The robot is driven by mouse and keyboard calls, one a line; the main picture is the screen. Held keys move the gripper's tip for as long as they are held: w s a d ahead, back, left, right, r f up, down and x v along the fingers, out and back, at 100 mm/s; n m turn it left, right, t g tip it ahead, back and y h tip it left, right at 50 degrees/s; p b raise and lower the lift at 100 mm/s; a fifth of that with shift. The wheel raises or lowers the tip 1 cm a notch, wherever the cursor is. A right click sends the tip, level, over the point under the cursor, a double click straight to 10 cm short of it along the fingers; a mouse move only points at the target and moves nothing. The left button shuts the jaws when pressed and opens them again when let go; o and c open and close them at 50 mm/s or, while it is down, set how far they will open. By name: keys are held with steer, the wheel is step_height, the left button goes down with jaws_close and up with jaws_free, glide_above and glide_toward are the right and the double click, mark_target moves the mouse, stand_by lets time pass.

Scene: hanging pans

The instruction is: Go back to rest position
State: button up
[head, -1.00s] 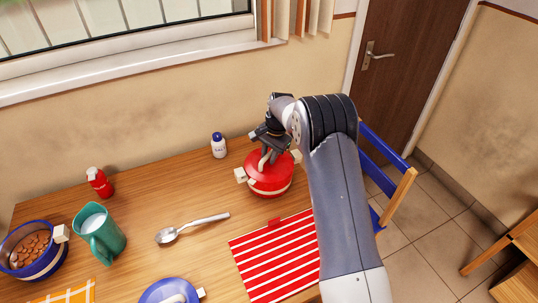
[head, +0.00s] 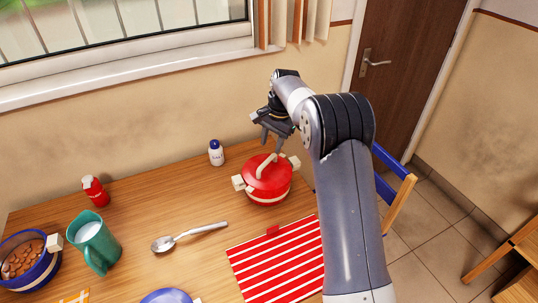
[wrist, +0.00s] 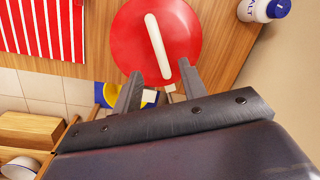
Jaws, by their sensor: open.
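My gripper (head: 271,138) is open and empty, held above the red pot (head: 267,192) on the wooden table. The pot has its red lid (head: 261,171) on, with a cream handle on top and cream side handles. In the wrist view my gripper (wrist: 158,88) shows two spread fingers, and the red lid (wrist: 183,40) with its pale bar handle lies beyond them. The fingertips look clear of the lid handle.
The salt bottle (head: 216,153) stands left of the pot near the wall. A red bottle (head: 95,191), green jug (head: 95,243), spoon (head: 188,236), blue pan (head: 28,262) and red striped cloth (head: 275,264) are on the table. A blue chair (head: 388,190) stands at right.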

mark_target(267, 160)
steer(key=shift+d+r, duration=0.15)
steer(key=shift+r, duration=0.75)
steer(key=shift+f, duration=0.15)
steer(key=f, duration=0.3)
steer(key=a+f+p, duration=0.1)
steer(key=f, duration=0.3)
steer(key=a+f+p, duration=0.1)
steer(key=f, duration=0.2)
steer(key=shift+f, duration=0.35)
steer(key=shift+w+r+p, duration=0.1)
steer(key=shift+r+p, duration=0.25)
steer(key=shift+r, duration=0.4)
steer(key=shift+d+r, duration=0.1)
steer(key=shift+r, duration=0.35)
